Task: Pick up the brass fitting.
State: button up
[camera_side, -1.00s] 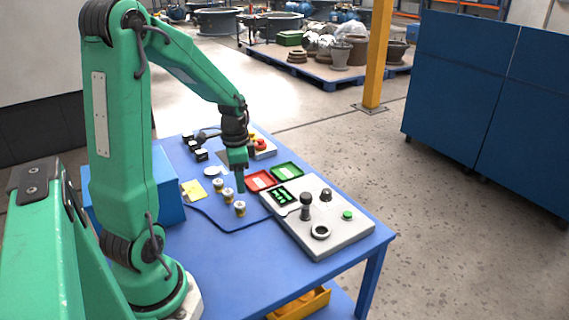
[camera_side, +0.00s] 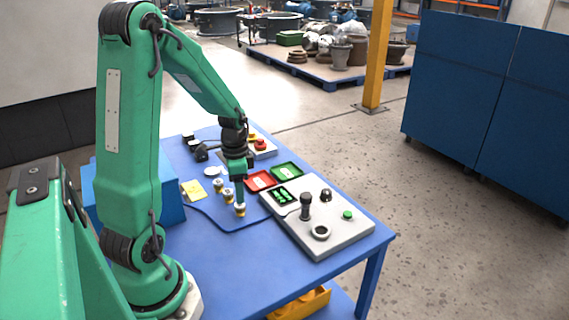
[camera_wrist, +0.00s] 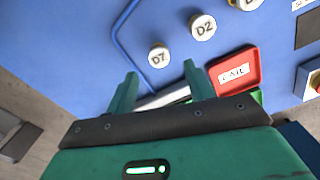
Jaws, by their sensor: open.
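Several brass fittings with white labelled caps stand in a row on the blue table. In the wrist view the caps read D7 (camera_wrist: 159,57) and D2 (camera_wrist: 203,27), and a third (camera_wrist: 247,3) is cut by the top edge. In the side view the near fitting (camera_side: 240,212) is under my gripper (camera_side: 239,203), with the middle fitting (camera_side: 228,196) and far fitting (camera_side: 218,185) to its left. In the wrist view my gripper (camera_wrist: 159,76) is open and empty, with D7 just beyond the fingertips. Whether the fingers touch it I cannot tell.
A red tray (camera_side: 260,180) and a green tray (camera_side: 287,172) lie behind and right. A grey control panel (camera_side: 335,232) with knobs stands at right. A yellow note (camera_side: 194,190) and blue box (camera_side: 160,193) are left. The table front (camera_side: 250,260) is clear.

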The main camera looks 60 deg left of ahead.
jog(key=shift+f, duration=2.4)
jog(key=c, duration=1.1)
jog(key=shift+r, duration=0.15)
jog(key=shift+r, duration=0.45)
notch_tip(320, 180, up, 3)
jog(key=shift+f, duration=0.1)
jog(key=d+r, duration=0.7)
jog(key=d, duration=0.4)
jog(key=shift+w+d, duration=0.4)
jog(key=shift+w, duration=0.1)
